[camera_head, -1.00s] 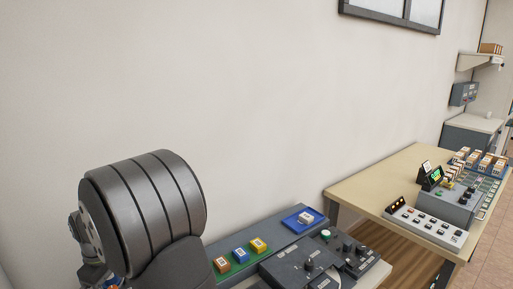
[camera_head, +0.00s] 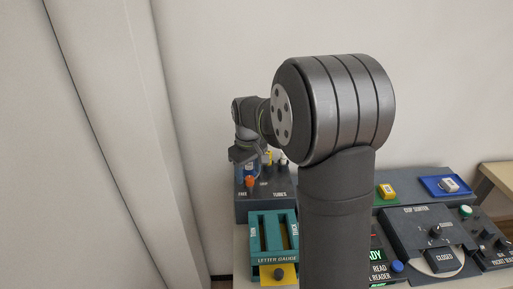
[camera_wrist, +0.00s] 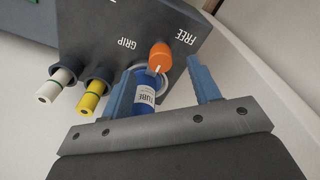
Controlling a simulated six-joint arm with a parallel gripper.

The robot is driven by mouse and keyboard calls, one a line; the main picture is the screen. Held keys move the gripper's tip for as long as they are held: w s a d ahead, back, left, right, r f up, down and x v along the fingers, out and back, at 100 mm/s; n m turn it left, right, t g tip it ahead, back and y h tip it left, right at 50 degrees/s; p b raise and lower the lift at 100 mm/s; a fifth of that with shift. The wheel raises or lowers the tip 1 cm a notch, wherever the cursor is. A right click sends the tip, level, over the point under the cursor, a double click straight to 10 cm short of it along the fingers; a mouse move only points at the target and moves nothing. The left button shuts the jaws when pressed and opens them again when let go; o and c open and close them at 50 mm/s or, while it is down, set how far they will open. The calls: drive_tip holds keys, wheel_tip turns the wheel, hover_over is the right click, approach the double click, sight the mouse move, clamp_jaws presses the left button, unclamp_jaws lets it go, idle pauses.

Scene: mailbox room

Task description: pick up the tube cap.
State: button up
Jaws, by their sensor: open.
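A blue tube (camera_wrist: 145,95) with a white label reading "TUBE" stands at a round opening in the grey tubes panel (camera_wrist: 88,30). A separate cap on it is not clearly made out. An orange knob (camera_wrist: 159,57) sits between the words GRIP and FREE. It also shows in the camera_head view (camera_head: 250,181). My gripper (camera_wrist: 162,68) is open, its blue fingers pointing at the panel. The blue tube lies between them, closer to the left finger, and no grip on it shows. In the camera_head view my gripper (camera_head: 245,153) is above the panel.
A white tube (camera_wrist: 55,85) and a yellow tube (camera_wrist: 92,97) stand close to the left of my gripper. A teal letter gauge (camera_head: 273,238) is in front of the panel. More consoles and a blue tray (camera_head: 432,190) stand to the right.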

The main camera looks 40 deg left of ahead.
wheel_tip(320, 180, up, 23)
drive_tip(key=w+a+m+t+y, duration=0.1)
drive_tip(key=w+a+m, duration=0.15)
drive_tip(key=m, duration=0.55)
drive_tip(key=f, duration=0.4)
drive_tip(key=w+f, duration=0.1)
drive_tip(key=f, duration=0.7)
drive_tip(key=shift+w+a, duration=0.1)
drive_tip(key=shift+w, duration=0.05)
drive_tip(key=shift+w+a+f, duration=0.1)
drive_tip(key=shift+a+f, duration=0.05)
drive_tip(key=shift+f, duration=0.75)
drive_tip(key=shift+s+a+f, duration=0.1)
drive_tip(key=shift+a+f, duration=0.1)
drive_tip(key=shift+f, duration=0.65)
drive_tip(key=shift+w+a+f, duration=0.1)
drive_tip(key=shift+a+f, duration=0.05)
drive_tip(key=shift+f, duration=0.75)
drive_tip(key=c, duration=1)
